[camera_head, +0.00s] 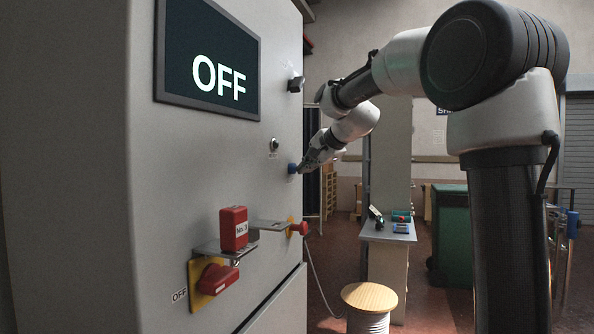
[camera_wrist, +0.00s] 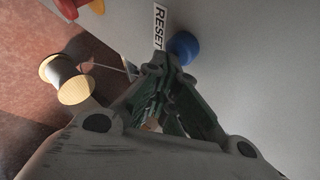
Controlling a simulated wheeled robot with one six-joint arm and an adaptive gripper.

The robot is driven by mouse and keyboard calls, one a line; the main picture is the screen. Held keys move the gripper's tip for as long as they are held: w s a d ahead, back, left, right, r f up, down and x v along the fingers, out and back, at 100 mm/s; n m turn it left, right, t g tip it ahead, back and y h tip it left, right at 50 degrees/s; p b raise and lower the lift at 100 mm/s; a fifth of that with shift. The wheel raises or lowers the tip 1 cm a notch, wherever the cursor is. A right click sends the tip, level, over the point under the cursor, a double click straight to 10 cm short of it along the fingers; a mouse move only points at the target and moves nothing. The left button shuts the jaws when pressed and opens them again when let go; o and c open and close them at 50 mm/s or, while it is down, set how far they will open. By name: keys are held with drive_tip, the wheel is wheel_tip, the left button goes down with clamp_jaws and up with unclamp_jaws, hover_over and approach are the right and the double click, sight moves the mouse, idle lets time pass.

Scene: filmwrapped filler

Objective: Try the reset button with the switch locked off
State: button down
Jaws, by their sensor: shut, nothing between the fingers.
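A large grey cabinet (camera_head: 190,150) stands at the left, its screen (camera_head: 222,100) reading OFF. A red rotary switch (camera_head: 217,279) on a yellow plate points toward an OFF label. A red padlock (camera_head: 234,229) marked No. 3 hangs on a metal bracket at the switch. The blue reset button (camera_head: 292,169) sits farther along the cabinet face; it also shows in the wrist view (camera_wrist: 183,47) beside a RESET label (camera_wrist: 159,27). My gripper (camera_wrist: 172,62) is shut and empty, its fingertips at the near edge of the blue button. I cannot tell whether they touch or press it.
A red mushroom button (camera_head: 299,228) sticks out from the cabinet below the reset button. A wooden-topped spool (camera_head: 369,297) stands on the floor. A small table (camera_head: 388,232) with several small items and a green bin (camera_head: 452,235) stand behind it.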

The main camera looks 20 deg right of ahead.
drive_tip(key=shift+w+a, duration=0.3)
drive_tip(key=shift+a, duration=0.05)
idle(0.4)
idle(0.3)
drive_tip(key=shift+s+d, duration=0.8)
drive_tip(key=shift+d, duration=0.2)
drive_tip(key=shift+s+d, duration=0.8)
drive_tip(key=shift+d, duration=0.2)
drive_tip(key=shift+s+d, duration=0.75)
drive_tip(key=shift+d, duration=0.2)
